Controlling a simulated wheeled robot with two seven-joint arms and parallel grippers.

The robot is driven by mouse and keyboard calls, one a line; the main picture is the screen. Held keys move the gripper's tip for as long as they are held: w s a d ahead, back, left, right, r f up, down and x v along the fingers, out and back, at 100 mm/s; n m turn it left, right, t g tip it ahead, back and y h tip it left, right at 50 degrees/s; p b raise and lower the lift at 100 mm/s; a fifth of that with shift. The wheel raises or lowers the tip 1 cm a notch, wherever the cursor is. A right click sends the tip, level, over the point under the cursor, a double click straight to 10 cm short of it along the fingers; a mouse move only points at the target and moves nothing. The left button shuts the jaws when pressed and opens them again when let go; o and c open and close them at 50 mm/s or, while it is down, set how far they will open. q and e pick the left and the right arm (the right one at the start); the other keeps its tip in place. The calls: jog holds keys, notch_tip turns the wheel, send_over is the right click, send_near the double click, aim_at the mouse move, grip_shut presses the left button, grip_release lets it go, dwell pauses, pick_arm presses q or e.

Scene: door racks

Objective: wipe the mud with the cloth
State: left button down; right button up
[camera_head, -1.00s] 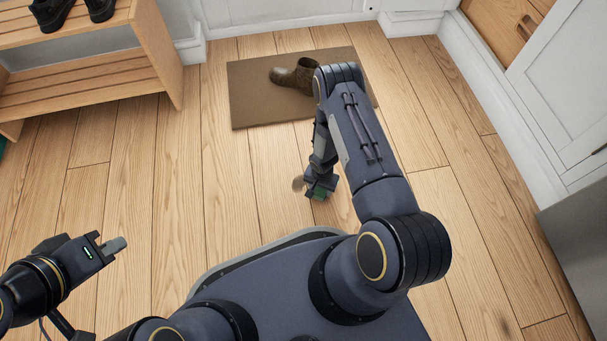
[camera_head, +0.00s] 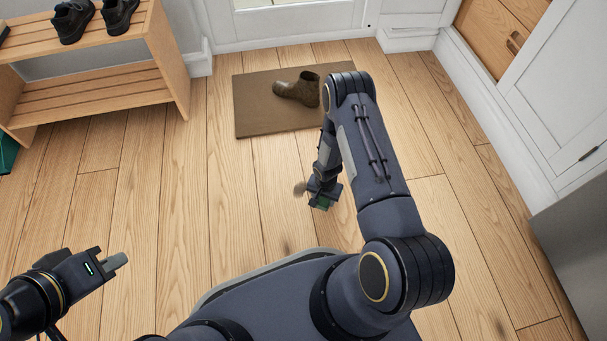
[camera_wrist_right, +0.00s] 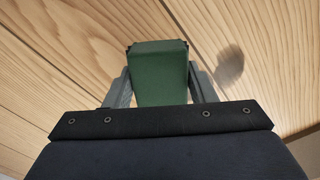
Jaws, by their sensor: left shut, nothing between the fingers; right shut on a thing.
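A small brown mud patch (camera_head: 299,188) lies on the wood floor, just left of my right gripper. In the right wrist view it shows as a dull smudge (camera_wrist_right: 230,67) to the right of the fingers. My right gripper (camera_head: 323,200) is shut on the folded green cloth (camera_wrist_right: 160,72) and points down close to the floor. I cannot tell whether the cloth touches the floor; it is beside the mud, not over it. My left gripper (camera_head: 115,262) is shut and empty, out at the lower left over bare floor.
A brown doormat (camera_head: 255,115) with a muddy boot (camera_head: 297,88) on it lies beyond my right arm. A wooden shoe rack (camera_head: 110,90) with dark shoes (camera_head: 73,20) stands at the upper left. White cabinets (camera_head: 560,95) line the right. Floor between rack and gripper is clear.

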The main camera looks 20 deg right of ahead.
jog(key=shift+r+p, duration=0.5)
jog(key=shift+r, duration=0.85)
